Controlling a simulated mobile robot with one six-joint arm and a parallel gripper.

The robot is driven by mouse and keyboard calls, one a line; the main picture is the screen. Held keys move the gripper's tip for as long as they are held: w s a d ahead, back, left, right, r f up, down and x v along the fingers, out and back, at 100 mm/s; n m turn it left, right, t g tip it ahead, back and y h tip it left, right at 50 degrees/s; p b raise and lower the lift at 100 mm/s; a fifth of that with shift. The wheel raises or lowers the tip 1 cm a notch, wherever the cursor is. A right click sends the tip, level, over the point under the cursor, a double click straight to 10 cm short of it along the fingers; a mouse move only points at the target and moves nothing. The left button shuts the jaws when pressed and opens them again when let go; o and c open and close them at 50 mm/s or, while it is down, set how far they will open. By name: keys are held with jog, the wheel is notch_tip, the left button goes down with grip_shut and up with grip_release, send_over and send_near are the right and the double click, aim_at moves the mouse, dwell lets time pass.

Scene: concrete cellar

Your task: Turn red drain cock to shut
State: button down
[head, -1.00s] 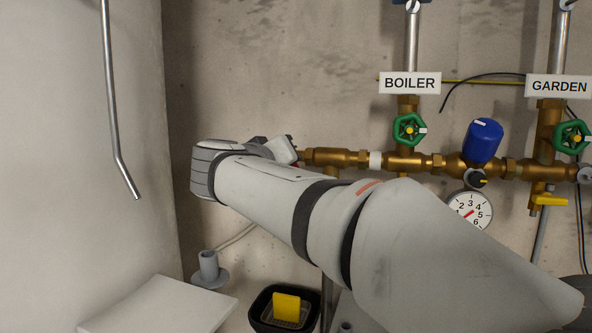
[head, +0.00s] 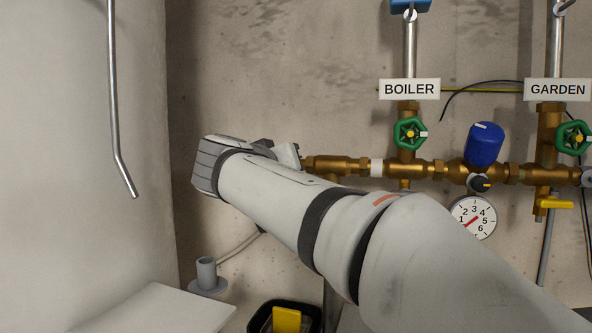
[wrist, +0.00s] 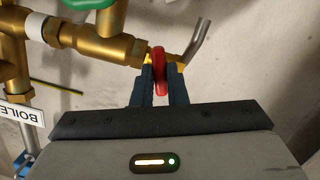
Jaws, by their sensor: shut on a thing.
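The red drain cock handle (wrist: 158,70) shows in the wrist view at the end of the brass pipe, between the two dark fingers of my gripper (wrist: 160,80). The fingers are closed on it from both sides. A short grey spout (wrist: 196,42) sticks out beside it. In the head view my gripper (head: 282,152) is at the left end of the brass manifold (head: 340,165). The red handle is hidden there behind my wrist and arm.
Green handwheels (head: 410,133) sit under the BOILER sign (head: 409,89) and the GARDEN sign (head: 558,89). A blue cap (head: 484,144) and a pressure gauge (head: 474,218) are to the right. A black tub (head: 258,318) with a yellow block (head: 287,319) stands below my arm.

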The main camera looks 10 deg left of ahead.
jog(key=shift+f+m+b, duration=0.25)
jog(key=shift+m+b, duration=0.05)
jog(key=shift+b, duration=0.2)
jog(key=m+b, duration=0.3)
jog(key=b, duration=0.1)
jog(key=shift+y, duration=0.4)
jog(key=c, duration=1.3)
grip_release()
jog(key=shift+r, duration=0.25)
jog(key=shift+s+a+b, duration=0.2)
jog(key=shift+s+b, duration=1.6)
jog(key=shift+s, duration=1.7)
